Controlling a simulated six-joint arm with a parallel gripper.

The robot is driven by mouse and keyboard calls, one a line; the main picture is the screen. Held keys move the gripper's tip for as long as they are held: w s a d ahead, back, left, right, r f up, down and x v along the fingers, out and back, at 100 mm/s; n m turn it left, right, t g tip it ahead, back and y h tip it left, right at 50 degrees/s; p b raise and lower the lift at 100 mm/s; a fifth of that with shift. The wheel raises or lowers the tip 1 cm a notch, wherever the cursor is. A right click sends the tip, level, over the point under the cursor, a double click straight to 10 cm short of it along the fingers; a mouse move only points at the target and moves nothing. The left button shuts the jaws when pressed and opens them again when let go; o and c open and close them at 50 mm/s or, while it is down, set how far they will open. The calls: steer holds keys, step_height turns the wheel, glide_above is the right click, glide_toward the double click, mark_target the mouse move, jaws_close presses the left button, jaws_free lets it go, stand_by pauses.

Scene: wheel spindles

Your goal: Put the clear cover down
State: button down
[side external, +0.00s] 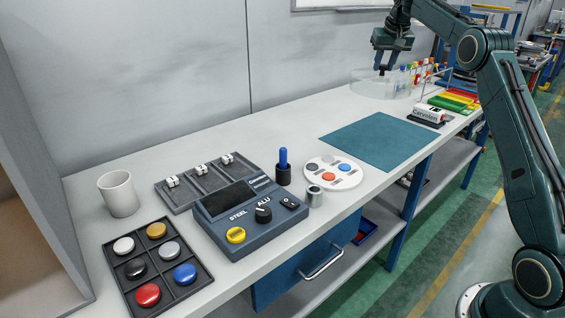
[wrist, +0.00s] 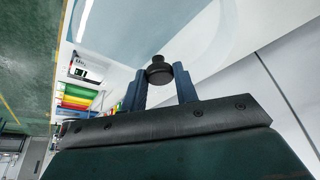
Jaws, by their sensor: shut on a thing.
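The clear cover (side external: 368,88) is a round, see-through piece at the far end of the bench, beside the back wall. In the wrist view its pale transparent body (wrist: 185,30) spreads beyond a dark knob (wrist: 159,70). My gripper (side external: 382,67) points down over the cover and is shut on its knob. In the wrist view the two blue fingers of my gripper (wrist: 159,88) stand either side of the knob. The cover looks level and low over the bench; I cannot tell whether its rim touches the surface.
Coloured blocks (side external: 455,101), a labelled box (side external: 428,115) and a rack of coloured-topped tubes (side external: 425,72) stand right of the cover. A teal mat (side external: 376,141) lies bare in front. A control box (side external: 250,218), white disc (side external: 333,173) and mug (side external: 118,193) are further left.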

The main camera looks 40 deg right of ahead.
mark_target(355, 78)
steer(key=shift+w+a+r+n+t+y, duration=0.15)
steer(key=shift+w+a+n, duration=0.1)
steer(key=shift+a+n, duration=0.25)
steer(key=shift+w+a+f+n+t+y, duration=0.1)
steer(key=shift+w+a+n, duration=0.15)
steer(key=shift+a+n, duration=0.15)
steer(key=shift+w+a+r+n+t+y, duration=0.15)
steer(key=shift+w+a+n, duration=0.1)
steer(key=shift+a+n, duration=0.25)
steer(key=shift+w+a+f+n+y, duration=0.1)
steer(key=shift+w+a+n+y, duration=0.1)
steer(key=shift+a+n, duration=0.45)
steer(key=shift+w+a+n+y, duration=0.2)
steer(key=shift+a+n, duration=0.15)
steer(key=shift+a, duration=0.55)
steer(key=shift+w+a+n+y, duration=0.1)
steer(key=shift+a+n+y, duration=0.2)
steer(key=shift+a+n, duration=0.85)
steer(key=shift+s+a+f+n+y, duration=0.15)
steer(key=shift+a+n+y, duration=0.1)
steer(key=shift+a+n, duration=0.5)
steer(key=shift+s+a+r+n+y, duration=0.1)
steer(key=shift+s+a+n+y, duration=0.2)
steer(key=shift+a, duration=0.75)
steer(key=shift+a+f+n+y, duration=0.15)
steer(key=shift+a+n, duration=0.45)
steer(key=shift+a, duration=0.3)
steer(key=shift+s+a, duration=0.1)
steer(key=shift+a, duration=0.15)
